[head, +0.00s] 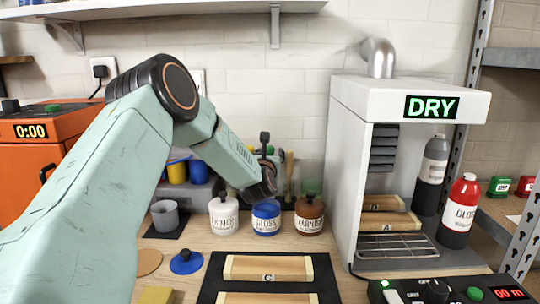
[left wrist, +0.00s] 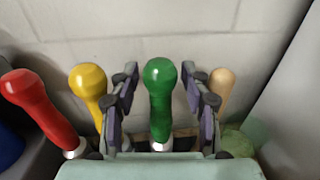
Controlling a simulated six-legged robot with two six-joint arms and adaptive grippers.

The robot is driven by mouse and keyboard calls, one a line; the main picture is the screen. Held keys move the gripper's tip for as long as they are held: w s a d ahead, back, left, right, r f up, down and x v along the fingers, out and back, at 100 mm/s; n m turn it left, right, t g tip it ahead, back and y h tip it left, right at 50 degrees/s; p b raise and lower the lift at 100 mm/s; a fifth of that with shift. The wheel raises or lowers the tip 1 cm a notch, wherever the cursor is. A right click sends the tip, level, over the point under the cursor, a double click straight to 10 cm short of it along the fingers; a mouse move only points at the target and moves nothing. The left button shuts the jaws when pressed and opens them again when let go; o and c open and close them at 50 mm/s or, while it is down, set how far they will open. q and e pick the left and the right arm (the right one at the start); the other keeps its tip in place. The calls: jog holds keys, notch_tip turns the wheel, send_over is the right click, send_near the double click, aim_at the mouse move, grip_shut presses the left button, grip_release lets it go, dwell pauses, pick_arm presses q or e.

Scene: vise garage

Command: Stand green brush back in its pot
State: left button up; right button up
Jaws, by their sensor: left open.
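The green brush (left wrist: 160,85) stands upright with its rounded handle toward the camera in the left wrist view; its metal collar shows below and its lower end is hidden. My left gripper (left wrist: 163,100) is open, with one finger on each side of the green handle and visible gaps between. In the head view the left gripper (head: 266,160) is by the back wall behind the jars, and a bit of green (head: 270,149) shows beside it. The pot of the green brush cannot be made out. My right gripper is not in view.
A red brush (left wrist: 28,95) and a yellow brush (left wrist: 88,85) stand left of the green one, a pale wooden handle (left wrist: 222,85) right. White (head: 223,217), blue (head: 266,220) and brown (head: 309,216) jars stand in front. The drying cabinet (head: 345,150) is to the right.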

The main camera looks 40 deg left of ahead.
pick_arm(q)
jog(key=v, duration=1.2)
jog(key=shift+d, duration=0.1)
dwell(1.0)
